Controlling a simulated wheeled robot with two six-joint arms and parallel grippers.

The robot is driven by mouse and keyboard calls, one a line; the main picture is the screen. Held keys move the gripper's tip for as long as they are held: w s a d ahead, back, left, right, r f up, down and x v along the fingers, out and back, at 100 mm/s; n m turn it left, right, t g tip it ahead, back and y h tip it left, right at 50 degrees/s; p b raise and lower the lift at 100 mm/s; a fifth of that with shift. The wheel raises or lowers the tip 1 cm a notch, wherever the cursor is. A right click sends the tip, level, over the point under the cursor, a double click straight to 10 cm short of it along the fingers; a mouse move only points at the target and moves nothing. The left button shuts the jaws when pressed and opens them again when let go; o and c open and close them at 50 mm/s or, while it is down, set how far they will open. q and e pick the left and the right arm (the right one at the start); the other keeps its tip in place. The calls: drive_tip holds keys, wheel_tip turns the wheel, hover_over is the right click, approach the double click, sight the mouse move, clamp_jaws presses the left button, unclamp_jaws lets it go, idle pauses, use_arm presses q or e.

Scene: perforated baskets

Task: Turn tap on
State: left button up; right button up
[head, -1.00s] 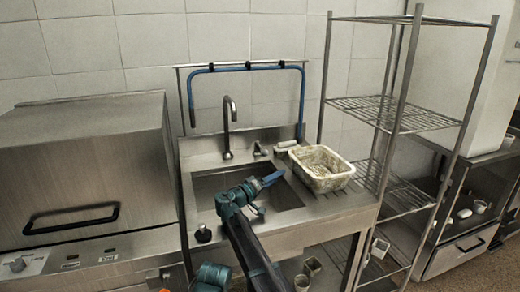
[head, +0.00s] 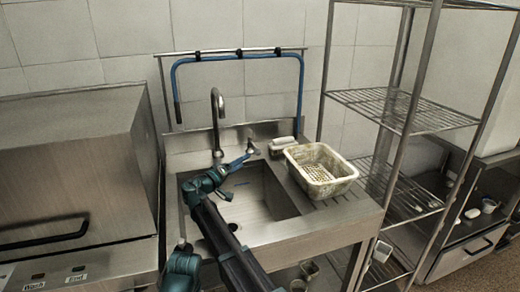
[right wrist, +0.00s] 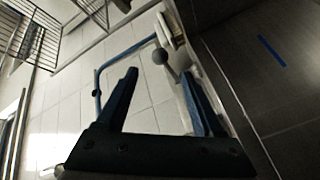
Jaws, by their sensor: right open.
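The sink's curved metal spout (head: 217,120) stands at the back of the steel sink (head: 262,195). A small tap lever (head: 251,147) rises from the sink's back ledge, right of the spout. My right gripper (head: 243,160) reaches over the basin from below, its blue fingers close to the lever. In the right wrist view, my right gripper (right wrist: 165,85) is open, with a dark round knob (right wrist: 160,56) on a stem beyond the fingertips, between their lines. Contact cannot be told. My left gripper's fingers do not show.
A dirty perforated white basket (head: 322,170) sits on the drainboard right of the basin. A blue hose (head: 240,56) hangs on a rail behind the sink. A wire shelf rack (head: 385,105) stands at the right, and a steel box-like appliance (head: 75,175) at the left.

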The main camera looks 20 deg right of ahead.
sight(254, 146)
drive_tip(key=x, duration=1.3)
drive_tip(key=shift+d, duration=0.2)
drive_tip(key=shift+w, duration=0.1)
clamp_jaws()
idle(0.8)
